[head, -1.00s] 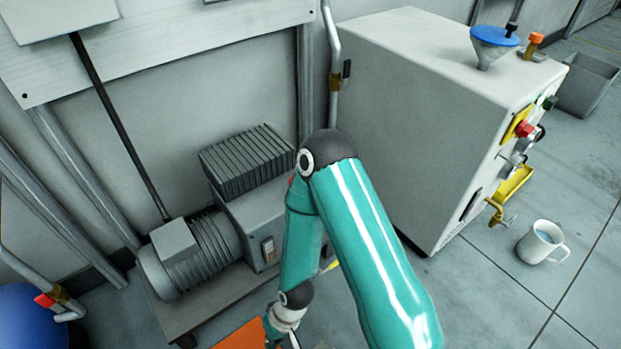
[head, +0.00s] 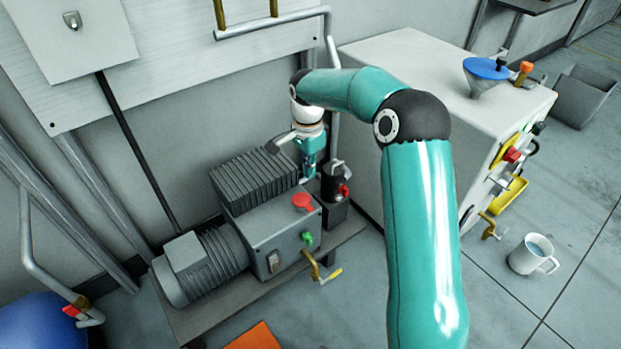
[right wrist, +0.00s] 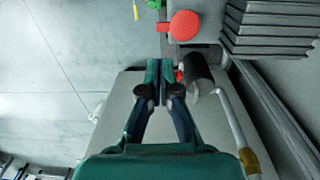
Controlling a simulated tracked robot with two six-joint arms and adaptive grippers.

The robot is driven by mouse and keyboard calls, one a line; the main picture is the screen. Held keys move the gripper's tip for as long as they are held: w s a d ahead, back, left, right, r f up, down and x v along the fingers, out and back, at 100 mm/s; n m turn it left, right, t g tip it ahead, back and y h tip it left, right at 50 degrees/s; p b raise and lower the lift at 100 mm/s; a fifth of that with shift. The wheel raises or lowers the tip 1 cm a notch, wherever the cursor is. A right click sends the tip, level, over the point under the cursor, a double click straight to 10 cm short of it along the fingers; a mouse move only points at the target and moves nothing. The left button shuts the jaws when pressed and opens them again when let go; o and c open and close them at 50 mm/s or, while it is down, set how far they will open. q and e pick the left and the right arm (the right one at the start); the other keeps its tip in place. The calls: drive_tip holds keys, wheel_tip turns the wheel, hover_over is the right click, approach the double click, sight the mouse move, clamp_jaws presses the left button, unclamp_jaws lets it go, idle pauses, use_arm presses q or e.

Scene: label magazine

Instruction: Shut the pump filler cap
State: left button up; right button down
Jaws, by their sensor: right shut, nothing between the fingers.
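The pump (head: 205,262) is a grey motor and box unit with a finned block, on a low stand. The red filler cap (head: 303,201), a round disc with a small tab, is at the right end of the pump's box top. It also shows in the right wrist view as a red disc (right wrist: 184,25), above and right of the fingertips. I cannot tell how far it is tilted. My right gripper (head: 309,174) is behind the cap, above the pump's far right end, apart from the cap. Its fingers (right wrist: 160,75) are shut and empty. My left gripper is out of view.
A black cylinder with a red knob (head: 345,191) stands right of the cap. A green plug (head: 307,238) and a yellow-handled valve (head: 323,273) are on the pump's front. A grey cabinet with a blue funnel (head: 487,68) stands right. A mug (head: 532,254) is on the floor.

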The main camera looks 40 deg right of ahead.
sight(311, 211)
drive_tip(key=f+b, duration=0.2)
drive_tip(key=f, duration=0.4)
drive_tip(key=f+b, duration=0.2)
drive_tip(key=f, duration=0.4)
drive_tip(key=shift+s+f, duration=0.2)
drive_tip(key=shift+f, duration=0.35)
drive_tip(key=shift+s+f+b, duration=0.25)
drive_tip(key=shift+f+b, duration=0.1)
drive_tip(key=shift+f, duration=0.3)
drive_tip(key=shift+a, duration=0.1)
